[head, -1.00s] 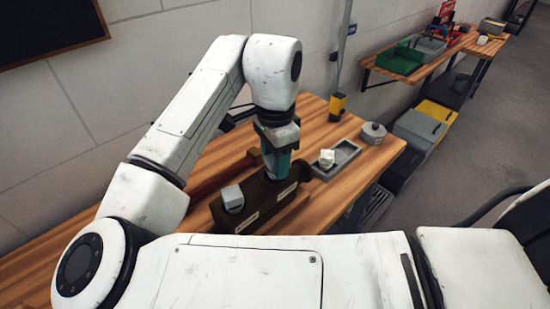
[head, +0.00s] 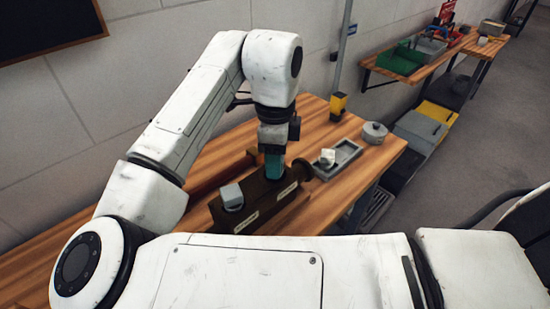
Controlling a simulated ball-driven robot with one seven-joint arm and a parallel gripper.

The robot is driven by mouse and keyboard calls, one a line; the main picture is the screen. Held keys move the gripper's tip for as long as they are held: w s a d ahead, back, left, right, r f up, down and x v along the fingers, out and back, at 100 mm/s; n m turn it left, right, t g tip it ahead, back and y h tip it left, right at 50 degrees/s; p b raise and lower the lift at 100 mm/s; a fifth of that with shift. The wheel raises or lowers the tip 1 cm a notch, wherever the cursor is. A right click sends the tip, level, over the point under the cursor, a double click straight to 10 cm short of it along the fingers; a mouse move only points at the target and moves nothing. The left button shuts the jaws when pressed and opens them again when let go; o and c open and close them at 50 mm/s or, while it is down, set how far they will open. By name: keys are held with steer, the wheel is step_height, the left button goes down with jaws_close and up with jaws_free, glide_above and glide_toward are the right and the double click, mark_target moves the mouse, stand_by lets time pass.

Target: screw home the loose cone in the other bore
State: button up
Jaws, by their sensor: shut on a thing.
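A dark brown block (head: 258,204) with two labelled bores lies on the wooden bench. A grey, square-headed piece (head: 231,195) stands in its left bore. My gripper (head: 274,172) points down over the block's right bore, with its teal fingers low at the block's top. It is shut on the loose cone there, which the fingers hide. I cannot see how deep the cone sits.
A grey tray (head: 347,163) with a white block (head: 327,157) stands right of the brown block. A round grey lidded pot (head: 374,132) and a yellow-black object (head: 338,106) stand behind.

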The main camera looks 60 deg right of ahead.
steer(key=shift+m, duration=0.4)
steer(key=m, duration=0.2)
steer(key=shift+m, duration=0.3)
steer(key=o, duration=1.3)
steer(key=shift+o, duration=0.7)
steer(key=o, duration=0.4)
steer(key=shift+r+p, duration=0.9)
steer(key=shift+r, duration=0.4)
